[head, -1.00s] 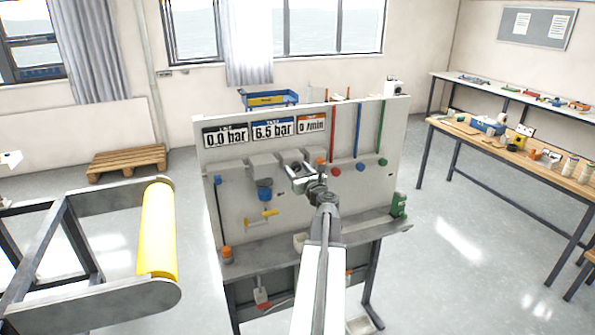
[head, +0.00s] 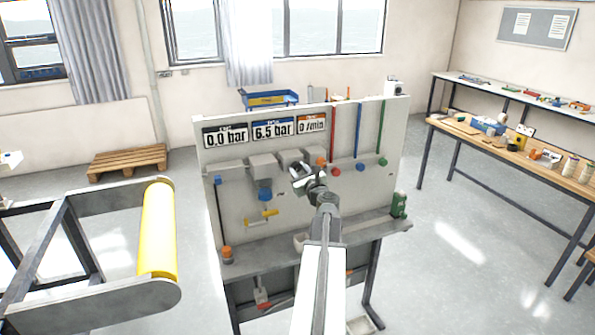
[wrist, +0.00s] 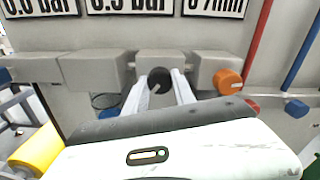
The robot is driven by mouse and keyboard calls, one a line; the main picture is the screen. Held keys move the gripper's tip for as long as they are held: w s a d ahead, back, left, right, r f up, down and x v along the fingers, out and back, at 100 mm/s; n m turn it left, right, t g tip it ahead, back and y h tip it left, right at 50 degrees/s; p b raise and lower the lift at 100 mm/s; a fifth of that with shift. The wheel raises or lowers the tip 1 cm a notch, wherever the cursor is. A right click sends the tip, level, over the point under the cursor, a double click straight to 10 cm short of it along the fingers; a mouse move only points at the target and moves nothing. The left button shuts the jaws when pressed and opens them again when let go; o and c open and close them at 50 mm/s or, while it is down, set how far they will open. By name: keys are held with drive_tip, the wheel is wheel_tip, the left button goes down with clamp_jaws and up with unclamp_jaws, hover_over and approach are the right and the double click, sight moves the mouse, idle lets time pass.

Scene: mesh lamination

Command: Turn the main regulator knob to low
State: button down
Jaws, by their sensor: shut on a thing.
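The grey panel (head: 225,200) stands in front of me with pipes, valves and readouts on it. In the wrist view a dark round knob (wrist: 159,76) sticks out of the middle grey block (wrist: 170,60). My gripper (wrist: 161,86) has one pale finger on each side of this knob and is shut on it. In the head view my gripper (head: 298,174) is at the panel, and its jaws and arm hide the knob. The readouts show 0.0 bar (head: 225,135), 6.5 bar (head: 272,128) and 0 /min (head: 311,123).
An orange knob (wrist: 227,81) is close to the right of my gripper. Red (head: 332,132), blue (head: 358,132) and green (head: 382,127) pipes run down the panel's right side. A yellow-handled valve (head: 262,216) is lower left. A shelf (head: 350,230) juts out below.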

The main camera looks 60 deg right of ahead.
drive_tip(key=n, duration=1.1)
drive_tip(key=shift+n, duration=0.4)
drive_tip(key=n, duration=1.6)
drive_tip(key=shift+a, duration=0.1)
drive_tip(key=n, duration=0.5)
drive_tip(key=shift+n, duration=0.4)
drive_tip(key=n, duration=1)
drive_tip(key=shift+n, duration=0.3)
